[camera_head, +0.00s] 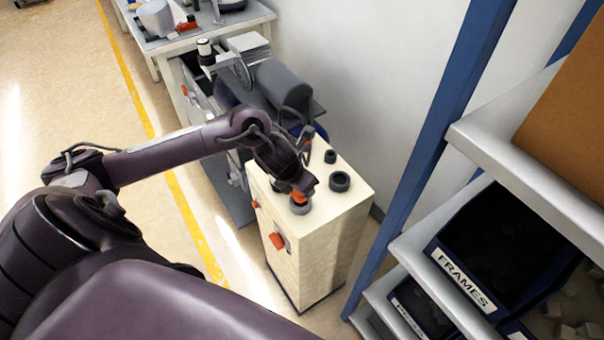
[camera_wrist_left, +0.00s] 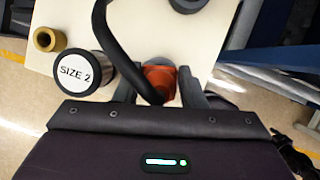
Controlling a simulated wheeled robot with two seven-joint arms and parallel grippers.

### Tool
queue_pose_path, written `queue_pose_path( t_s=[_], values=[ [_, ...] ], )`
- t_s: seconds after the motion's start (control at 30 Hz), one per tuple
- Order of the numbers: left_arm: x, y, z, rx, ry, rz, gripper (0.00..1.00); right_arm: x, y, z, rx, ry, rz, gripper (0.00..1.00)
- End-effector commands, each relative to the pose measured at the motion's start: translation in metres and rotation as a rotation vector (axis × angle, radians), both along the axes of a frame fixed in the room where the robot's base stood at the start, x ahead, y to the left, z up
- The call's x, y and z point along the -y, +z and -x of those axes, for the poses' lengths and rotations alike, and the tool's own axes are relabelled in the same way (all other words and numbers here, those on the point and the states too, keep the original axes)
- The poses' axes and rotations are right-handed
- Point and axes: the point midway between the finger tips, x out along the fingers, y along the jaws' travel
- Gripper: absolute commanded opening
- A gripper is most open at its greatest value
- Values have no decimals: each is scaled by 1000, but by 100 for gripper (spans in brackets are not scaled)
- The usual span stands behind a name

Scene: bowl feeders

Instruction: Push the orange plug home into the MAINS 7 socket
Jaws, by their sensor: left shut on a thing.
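The orange plug (camera_head: 299,196) is at a grey round socket (camera_head: 301,207) on top of the cream cabinet (camera_head: 335,217). My left gripper (camera_head: 302,186) reaches down over it from the left. In the left wrist view the orange plug (camera_wrist_left: 158,78) is between the two fingers of my left gripper (camera_wrist_left: 158,90), which is shut on it. A thick black cable (camera_wrist_left: 122,55) curves up from the plug. A grey rim shows behind the plug; how deep the plug sits in it is hidden. No MAINS 7 label is readable. My right gripper is not in view.
A black ring socket (camera_head: 340,181) and a smaller black one (camera_head: 330,156) are also on the cabinet top. A cylinder marked SIZE 2 (camera_wrist_left: 78,72) and a brass ring (camera_wrist_left: 48,39) are left of the plug. A blue-posted shelf (camera_head: 435,120) stands right of the cabinet.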

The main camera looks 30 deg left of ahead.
Motion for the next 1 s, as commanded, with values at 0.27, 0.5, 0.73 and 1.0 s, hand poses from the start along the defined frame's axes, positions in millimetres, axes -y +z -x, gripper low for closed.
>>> queue_pose_path(
  t_s=[0.27, 0.5, 0.73, 1.0],
  values=[
    [0, 1, 0, 1, 0, 1, 9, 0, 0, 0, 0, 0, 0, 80],
    [0, -1, -1, 2, -1, 0, 9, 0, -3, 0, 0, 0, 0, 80],
    [0, -1, -1, 2, 0, 1, 9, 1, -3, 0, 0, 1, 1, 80],
    [1, -3, 0, 1, 0, 1, 9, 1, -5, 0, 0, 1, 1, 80]
  ],
)
